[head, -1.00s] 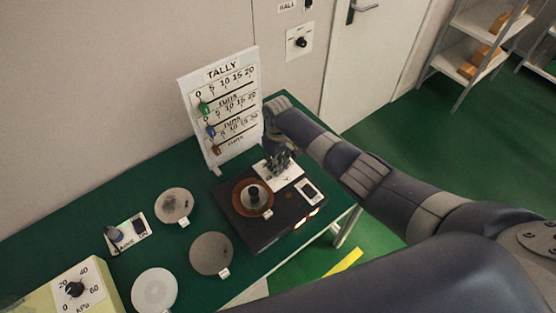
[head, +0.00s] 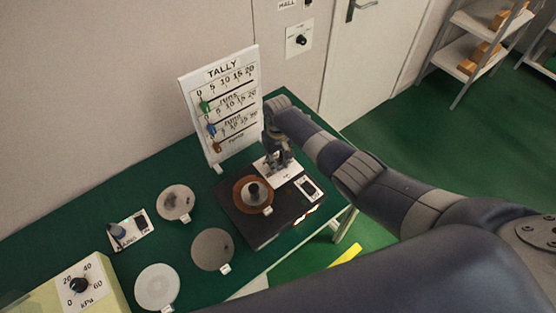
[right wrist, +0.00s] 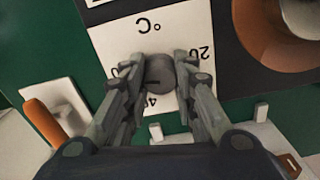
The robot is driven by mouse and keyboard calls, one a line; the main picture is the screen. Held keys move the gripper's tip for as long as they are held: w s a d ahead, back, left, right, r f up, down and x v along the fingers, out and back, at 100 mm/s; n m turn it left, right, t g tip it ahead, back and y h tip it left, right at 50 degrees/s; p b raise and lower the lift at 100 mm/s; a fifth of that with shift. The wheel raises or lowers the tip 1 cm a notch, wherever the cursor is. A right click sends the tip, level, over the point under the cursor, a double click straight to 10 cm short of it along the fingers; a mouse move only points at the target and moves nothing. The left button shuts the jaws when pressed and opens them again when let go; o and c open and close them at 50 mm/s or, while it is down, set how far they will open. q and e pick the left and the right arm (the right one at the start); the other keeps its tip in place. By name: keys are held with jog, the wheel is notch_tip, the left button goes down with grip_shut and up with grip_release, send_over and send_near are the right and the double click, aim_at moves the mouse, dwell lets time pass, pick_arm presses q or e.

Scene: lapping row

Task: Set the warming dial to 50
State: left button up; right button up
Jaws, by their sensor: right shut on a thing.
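The warming dial is a grey round knob (right wrist: 160,75) on a white plate (right wrist: 112,45) marked °C. In the right wrist view the numbers appear upside down, with 20 at the right and others partly covered by the fingers. In the head view the plate (head: 288,176) sits at the back of a black box (head: 262,229), and the knob is hidden. My right gripper (right wrist: 160,66) is shut on the knob, one finger on each side; it also shows in the head view (head: 279,160). The pointer's exact reading cannot be told. My left gripper is out of view.
Several round discs lie left of the box; a kPa dial (head: 79,285) is at lower left.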

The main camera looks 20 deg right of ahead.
aim_at(278, 161)
jog(key=o, duration=1.1)
jog(key=shift+w+r, duration=0.1)
jog(key=shift+c, duration=0.2)
jog(key=shift+r, duration=0.1)
notch_tip(278, 161, up, 12)
jog(key=shift+f, duration=0.15)
